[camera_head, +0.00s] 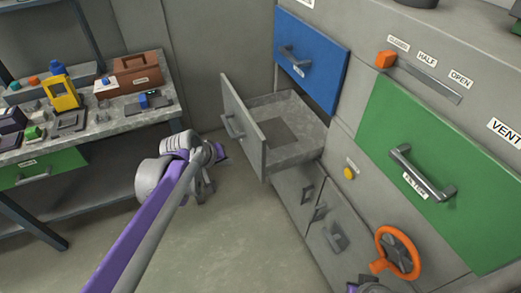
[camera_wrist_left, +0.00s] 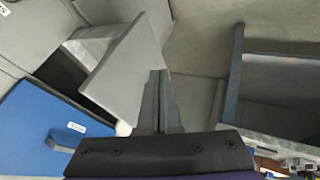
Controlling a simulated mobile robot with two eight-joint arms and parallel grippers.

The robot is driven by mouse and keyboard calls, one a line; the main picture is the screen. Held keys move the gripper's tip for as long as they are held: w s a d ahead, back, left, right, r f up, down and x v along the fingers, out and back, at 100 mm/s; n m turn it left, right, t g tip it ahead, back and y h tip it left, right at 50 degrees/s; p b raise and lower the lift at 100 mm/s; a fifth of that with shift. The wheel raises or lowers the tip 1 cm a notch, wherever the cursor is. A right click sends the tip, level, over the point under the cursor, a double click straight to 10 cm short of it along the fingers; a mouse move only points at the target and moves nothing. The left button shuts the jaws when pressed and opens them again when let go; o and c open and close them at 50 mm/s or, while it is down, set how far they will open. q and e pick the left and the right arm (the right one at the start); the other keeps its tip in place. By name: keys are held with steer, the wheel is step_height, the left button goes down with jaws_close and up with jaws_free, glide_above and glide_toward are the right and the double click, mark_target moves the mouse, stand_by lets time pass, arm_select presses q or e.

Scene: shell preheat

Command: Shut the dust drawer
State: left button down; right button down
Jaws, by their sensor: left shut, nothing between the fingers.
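The dust drawer appears to be the grey drawer (camera_head: 296,148) pulled well out of the grey cabinet, below a blue drawer. Its front panel (camera_head: 243,125) has a bar handle on its outer face, toward the left. It also shows in the left wrist view as a grey panel (camera_wrist_left: 125,72) beside the fingers. My left gripper (camera_head: 220,152) is just left of the front panel, low and near its handle side. Its fingers (camera_wrist_left: 161,100) are shut and empty; I cannot tell if they touch the panel. A bit of my right arm shows at the bottom edge; its fingers are hidden.
The blue drawer (camera_head: 312,62) above and the green drawer (camera_head: 430,165) are shut. An orange valve wheel (camera_head: 398,252) and a yellow knob (camera_head: 349,173) stick out on the right. A cluttered workbench (camera_head: 105,125) stands at the left. The floor (camera_head: 235,235) between is clear.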

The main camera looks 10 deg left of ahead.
arm_select(q)
steer(key=shift+w+d+f+b, duration=0.3)
steer(key=shift+w+d+f, duration=0.6)
steer(key=shift+w+f, duration=0.45)
steer(key=shift+w+d+f+b, duration=0.35)
steer(key=shift+w+d+f, duration=0.55)
steer(key=shift+w+f, duration=0.45)
steer(key=shift+w+d+f+b, duration=0.3)
steer(key=shift+w+d+f, duration=0.6)
steer(key=shift+w+f, duration=0.45)
steer(key=shift+w+r, duration=0.15)
steer(key=shift+w+d, duration=0.1)
steer(key=shift+d, duration=0.1)
steer(key=w+d+p, duration=0.1)
steer(key=w+d, duration=0.3)
steer(key=d, duration=0.2)
steer(key=w+d+p, duration=0.1)
steer(key=w+d, duration=0.3)
steer(key=d, duration=0.3)
steer(key=w+d+p, duration=0.1)
steer(key=w+d, duration=0.4)
steer(key=d, duration=0.1)
steer(key=shift+d, duration=0.35)
steer(key=shift+w+d+r, duration=0.15)
